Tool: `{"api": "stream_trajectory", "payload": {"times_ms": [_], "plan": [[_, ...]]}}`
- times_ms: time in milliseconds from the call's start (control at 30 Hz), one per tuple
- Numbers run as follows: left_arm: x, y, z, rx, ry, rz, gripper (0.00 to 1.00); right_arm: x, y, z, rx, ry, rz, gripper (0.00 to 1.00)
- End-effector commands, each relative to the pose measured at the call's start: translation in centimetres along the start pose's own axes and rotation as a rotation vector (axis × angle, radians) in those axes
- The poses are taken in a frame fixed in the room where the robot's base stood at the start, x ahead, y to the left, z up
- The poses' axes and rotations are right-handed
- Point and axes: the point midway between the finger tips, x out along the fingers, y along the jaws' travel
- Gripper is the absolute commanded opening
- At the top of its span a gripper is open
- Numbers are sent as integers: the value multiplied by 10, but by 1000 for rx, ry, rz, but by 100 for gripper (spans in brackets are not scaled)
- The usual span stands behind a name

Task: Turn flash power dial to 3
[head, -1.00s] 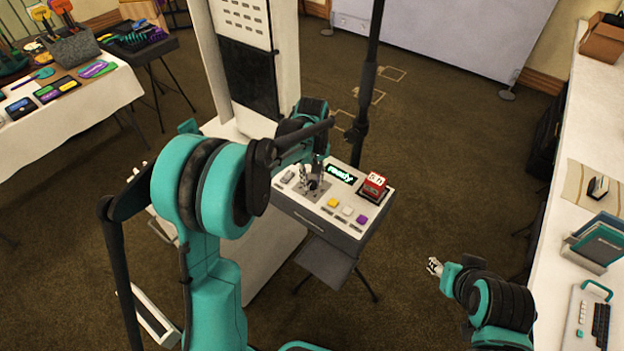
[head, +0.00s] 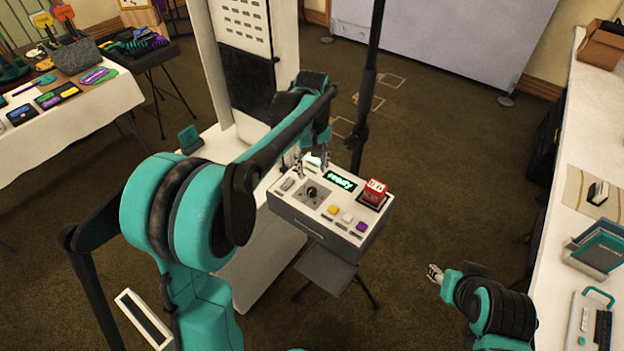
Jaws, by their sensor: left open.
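The black dial (head: 312,192) sits on a grey square plate on top of the control box (head: 290,206). Its setting is too small to read. My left gripper (head: 312,162) is open above the back edge of the box, behind the dial and apart from it. A green lit display (head: 341,179) reading "ready" is right of the dial. My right gripper (head: 435,273) hangs over the floor, right of the box; its finger opening is too small to judge.
The box also carries a red block (head: 374,192) and yellow, white and purple buttons (head: 347,217). A dark pole (head: 366,95) stands behind it. A white table (head: 590,140) runs along the right. Open carpet lies between the box and that table.

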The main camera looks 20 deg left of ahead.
Motion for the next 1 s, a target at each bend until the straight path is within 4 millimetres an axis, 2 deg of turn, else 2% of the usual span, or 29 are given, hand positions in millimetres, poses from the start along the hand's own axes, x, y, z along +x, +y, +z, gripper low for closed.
{"api": "stream_trajectory", "payload": {"times_ms": [100, 267, 833, 1000], "plan": [[-20, 0, 0, 0, 0, 0, 46, 0, 0, 0, 0, 0, 0, 40], [-33, 0, 0, 0, 0, 0, 46, 0, 0, 0, 0, 0, 0, 40], [-35, -1, 2, 5, 4, 3, 46, 1, 0, 0, 0, 0, 0, 40], [-38, -16, 24, 73, 59, 40, 46, 8, 0, 6, 0, 0, 0, 40]]}}
